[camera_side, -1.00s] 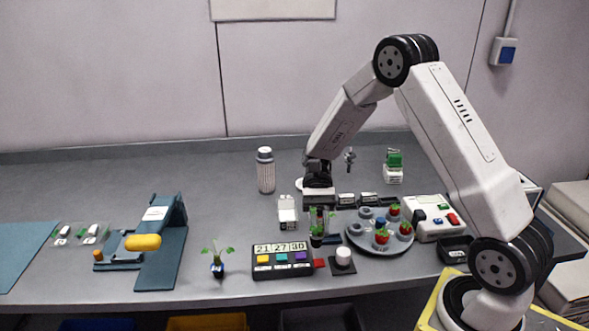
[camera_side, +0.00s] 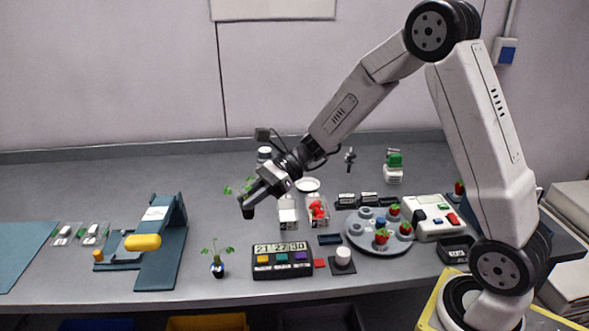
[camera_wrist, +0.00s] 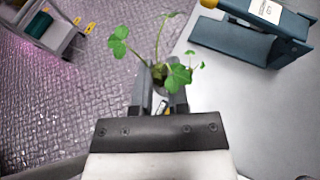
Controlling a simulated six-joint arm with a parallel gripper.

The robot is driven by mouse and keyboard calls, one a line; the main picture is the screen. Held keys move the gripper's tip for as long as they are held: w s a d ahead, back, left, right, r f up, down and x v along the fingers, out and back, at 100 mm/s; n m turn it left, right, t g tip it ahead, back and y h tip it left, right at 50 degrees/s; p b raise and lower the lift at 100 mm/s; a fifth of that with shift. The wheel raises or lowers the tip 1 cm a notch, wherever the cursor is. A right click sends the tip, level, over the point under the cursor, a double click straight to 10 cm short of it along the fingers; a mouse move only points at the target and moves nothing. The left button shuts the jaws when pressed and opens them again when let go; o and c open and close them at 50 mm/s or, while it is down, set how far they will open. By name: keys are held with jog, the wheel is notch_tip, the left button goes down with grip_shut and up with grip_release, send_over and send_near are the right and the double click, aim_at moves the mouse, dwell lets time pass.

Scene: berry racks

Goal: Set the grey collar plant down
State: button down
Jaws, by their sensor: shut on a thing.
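My gripper (camera_side: 252,204) is shut on a small plant with green leaves (camera_wrist: 178,78) and a dark pot (camera_side: 247,212). It holds the plant well above the table, tilted in the side view. In the wrist view the leaves spread past the fingers of my gripper (camera_wrist: 160,102); the fingers hide most of the pot, and I cannot make out the collar's colour. Another small plant (camera_side: 217,262) with a dark blue pot stands upright on the table, below and left of my gripper in the side view.
A keypad box with a number display (camera_side: 282,262) stands at the front. A round grey tray (camera_side: 362,244) holds several red-fruited plants. A teal stand with a yellow roll (camera_side: 143,243) is at left. White containers (camera_side: 288,214) stand behind the keypad. Bare table lies around the standing plant.

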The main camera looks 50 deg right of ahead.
jog(key=shift+w+a+r+m+t, duration=0.15)
jog(key=shift+w+r+m+t, duration=0.35)
jog(key=shift+w, duration=0.15)
jog(key=shift+w+h, duration=0.25)
jog(key=shift+h, duration=0.05)
jog(key=shift+f, duration=2.4)
jog(key=shift+w+a+f, duration=0.3)
jog(key=shift+w+f, duration=1.25)
jog(key=shift+w, duration=0.65)
jog(key=shift+w+a+f, duration=0.3)
jog(key=shift+w+f, duration=1.25)
jog(key=shift+w, duration=0.7)
jog(key=shift+w+a+f, duration=0.3)
jog(key=shift+w+f, duration=1.25)
jog(key=shift+w, duration=0.65)
